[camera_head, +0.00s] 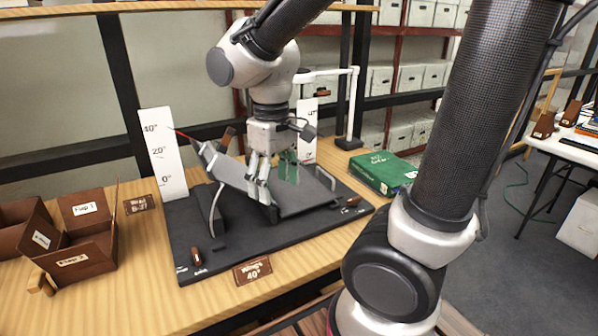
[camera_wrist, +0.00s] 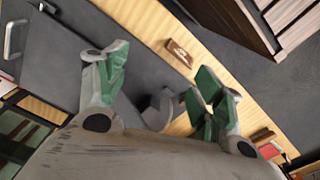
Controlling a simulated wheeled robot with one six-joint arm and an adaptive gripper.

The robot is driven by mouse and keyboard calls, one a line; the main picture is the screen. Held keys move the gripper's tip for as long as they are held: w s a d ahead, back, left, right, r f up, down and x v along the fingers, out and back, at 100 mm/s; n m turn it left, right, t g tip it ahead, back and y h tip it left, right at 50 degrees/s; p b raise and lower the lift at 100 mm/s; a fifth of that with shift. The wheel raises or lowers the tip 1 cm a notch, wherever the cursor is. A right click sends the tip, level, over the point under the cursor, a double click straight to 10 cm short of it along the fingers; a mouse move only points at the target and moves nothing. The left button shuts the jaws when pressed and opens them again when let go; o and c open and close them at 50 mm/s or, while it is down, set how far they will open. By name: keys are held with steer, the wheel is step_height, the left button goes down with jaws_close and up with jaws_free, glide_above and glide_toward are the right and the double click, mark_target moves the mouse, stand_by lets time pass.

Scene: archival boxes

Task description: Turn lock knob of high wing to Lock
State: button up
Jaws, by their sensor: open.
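A black cradle base (camera_head: 235,250) lies on the wooden table. Its left wing (camera_head: 228,168) is raised at a tilt, with a red pointer near the left scale, while the right wing (camera_head: 310,196) lies low. A small brown lock knob (camera_head: 195,257) sits at the base's front left corner, beside lettering too small to read. Another brown knob (camera_head: 352,201) is at the right corner. My gripper (camera_head: 270,183) is open above the middle of the cradle, apart from both knobs. In the wrist view, its green-padded fingers (camera_wrist: 162,92) are spread, with a grey curved part (camera_wrist: 160,108) showing between them.
A brown "Wings 40°" sign (camera_head: 252,272) stands at the front edge. White angle scales (camera_head: 163,155) rise behind the cradle. Brown boxes (camera_head: 85,240) are at the left, a green book (camera_head: 382,172) at the right. A white lamp stand (camera_head: 352,105) is behind.

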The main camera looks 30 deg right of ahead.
steer(key=s+d+r+m+t, duration=0.1)
steer(key=s+d+r, duration=0.1)
steer(key=s+d, duration=0.1)
steer(key=shift+d+r, duration=0.3)
steer(key=shift+d, duration=0.5)
steer(key=s+d+r+m+t, duration=0.3)
steer(key=s+d+r, duration=0.1)
steer(key=d, duration=0.3)
steer(key=shift+s+d+r+m, duration=0.35)
steer(key=shift+s+r+m, duration=0.05)
steer(key=shift+r, duration=0.05)
